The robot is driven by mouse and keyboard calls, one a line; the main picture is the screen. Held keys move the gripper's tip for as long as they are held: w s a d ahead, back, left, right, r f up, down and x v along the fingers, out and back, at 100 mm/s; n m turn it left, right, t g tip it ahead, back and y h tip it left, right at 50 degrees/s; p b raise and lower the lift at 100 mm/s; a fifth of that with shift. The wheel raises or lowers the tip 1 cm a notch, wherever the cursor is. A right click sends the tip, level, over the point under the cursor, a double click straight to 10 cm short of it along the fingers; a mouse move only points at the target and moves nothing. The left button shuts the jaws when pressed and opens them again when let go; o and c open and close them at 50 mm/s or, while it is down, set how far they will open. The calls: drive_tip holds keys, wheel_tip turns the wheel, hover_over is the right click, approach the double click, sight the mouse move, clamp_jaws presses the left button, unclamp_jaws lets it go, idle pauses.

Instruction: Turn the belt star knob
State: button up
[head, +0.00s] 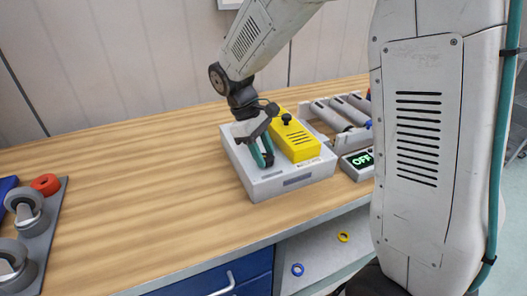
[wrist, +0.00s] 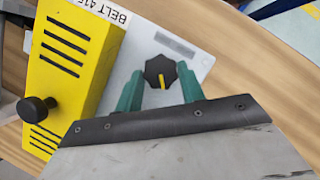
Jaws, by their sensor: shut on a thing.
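The belt star knob (wrist: 160,70) is black and lobed, with a yellow pointer mark pointing down in the wrist view. It sits on the light grey base (wrist: 201,62) beside a yellow slotted cover (wrist: 66,50); a label reading "BELT 41" shows, its end cut off or unclear. My gripper (wrist: 160,84) has its two green fingers on either side of the knob and is shut on it. In the head view, my gripper (head: 263,154) reaches down to the front left of the base (head: 288,188), beside the yellow cover (head: 295,138). The knob is mostly hidden there.
A small black knob (head: 287,119) stands on the yellow cover. Grey cylinders (head: 335,114) lie in a rack behind right, near a display reading "OFF" (head: 357,160). Casters (head: 27,212) and a red ring (head: 46,184) sit at left. The table between is clear.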

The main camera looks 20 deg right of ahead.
drive_tip(key=shift+w+d+m+y, duration=0.1)
drive_tip(key=shift+m+y, duration=0.3)
drive_tip(key=shift+m, duration=0.7)
drive_tip(key=o, duration=1)
drive_tip(key=v, duration=0.8)
drive_tip(key=shift+f, duration=0.1)
